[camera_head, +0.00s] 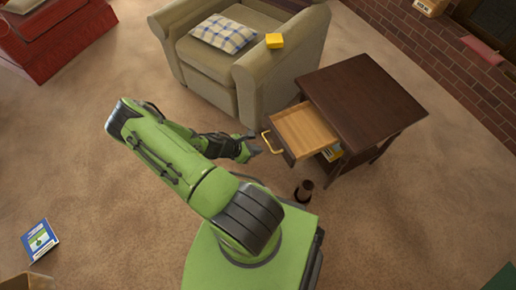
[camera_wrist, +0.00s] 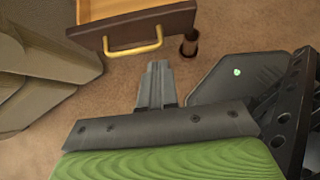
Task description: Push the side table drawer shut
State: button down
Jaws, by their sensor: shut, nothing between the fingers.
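The dark brown side table (camera_head: 362,97) stands right of the armchair. Its drawer (camera_head: 304,128) is pulled out toward my arm, with a light wood inside that looks empty. A yellow bar handle (camera_head: 268,142) is on the drawer's dark front. In the wrist view the drawer front (camera_wrist: 170,25) and handle (camera_wrist: 133,44) lie just beyond my fingertips. My gripper (camera_head: 256,150) is shut and empty, a short way in front of the drawer front; it also shows in the wrist view (camera_wrist: 156,70). I see no contact with the handle.
A beige armchair (camera_head: 238,75) stands close left of the drawer, with a yellow block (camera_head: 274,40) on its arm. A dark cup-like object (camera_head: 304,190) stands on the carpet below the drawer.

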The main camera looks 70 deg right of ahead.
aim_at(283, 148)
jog(key=b+x, duration=0.2)
jog(key=x, duration=0.6)
jog(key=shift+a+f+b, duration=0.1)
jog(key=shift+f+b, duration=0.1)
jog(key=shift+b, duration=0.2)
jog(key=shift+s+d+b, duration=0.35)
jog(key=shift+s+d, duration=0.55)
jog(key=shift+d, duration=0.2)
jog(key=shift+s+d+r, duration=0.1)
jog(key=shift+s+d, duration=0.3)
jog(key=shift+d, duration=0.05)
